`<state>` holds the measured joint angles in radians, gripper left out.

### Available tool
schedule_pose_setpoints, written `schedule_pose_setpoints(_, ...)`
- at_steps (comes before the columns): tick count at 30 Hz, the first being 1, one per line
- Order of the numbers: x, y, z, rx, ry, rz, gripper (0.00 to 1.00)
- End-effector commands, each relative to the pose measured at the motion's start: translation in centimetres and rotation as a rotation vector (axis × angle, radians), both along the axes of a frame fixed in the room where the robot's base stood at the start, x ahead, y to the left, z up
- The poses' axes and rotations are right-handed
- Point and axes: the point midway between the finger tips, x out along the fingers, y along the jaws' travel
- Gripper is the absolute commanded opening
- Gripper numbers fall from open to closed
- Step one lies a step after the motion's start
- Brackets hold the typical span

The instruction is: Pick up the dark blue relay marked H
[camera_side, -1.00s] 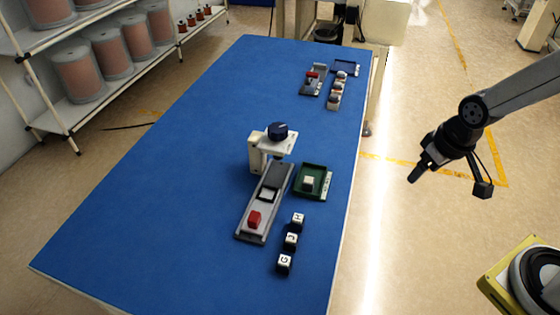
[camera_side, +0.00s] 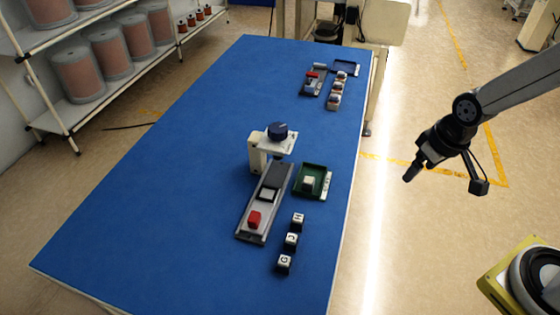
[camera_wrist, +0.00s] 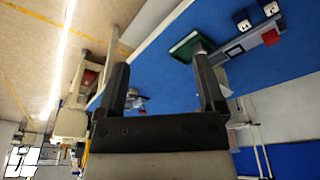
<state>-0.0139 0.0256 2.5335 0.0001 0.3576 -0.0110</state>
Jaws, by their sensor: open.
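The relay marked H (camera_side: 298,220) is a small dark cube with a white lettered top. It stands on the blue table at the far end of a short row. Below it in the side view are a second relay (camera_side: 291,239), its letter hard to read, and the relay marked G (camera_side: 284,262). My gripper (camera_side: 411,174) is off the table's right side, well above the floor and apart from the relays. In the wrist view my gripper (camera_wrist: 160,68) has its fingers wide apart with nothing between them. Two dark blue cubes (camera_wrist: 241,20) show there, letters unreadable.
A grey fixture with a red block (camera_side: 254,219) and a post with a dark blue knob (camera_side: 278,131) stand left of the relays. A green tray (camera_side: 324,172) holding a pale-topped piece lies beyond them. More parts (camera_side: 335,93) are at the far end. The table's left side is clear.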

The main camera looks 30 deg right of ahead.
Motion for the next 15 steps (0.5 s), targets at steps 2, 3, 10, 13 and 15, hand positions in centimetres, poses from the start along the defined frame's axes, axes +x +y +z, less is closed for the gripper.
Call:
schedule_pose_setpoints(2, 0.8, 0.5, -0.2, -0.002, 0.009, 0.026, 0.88)
schedule_pose_setpoints(3, 1.3, 0.8, -0.3, -0.004, 0.014, 0.043, 0.88)
schedule_pose_setpoints(10, 5.1, 3.7, -1.7, -0.019, 0.056, 0.185, 0.88)
schedule_pose_setpoints(13, 6.9, 5.4, -2.6, -0.027, 0.076, 0.255, 0.88)
schedule_pose_setpoints(15, 8.0, 6.7, -3.3, -0.033, 0.091, 0.306, 0.88)
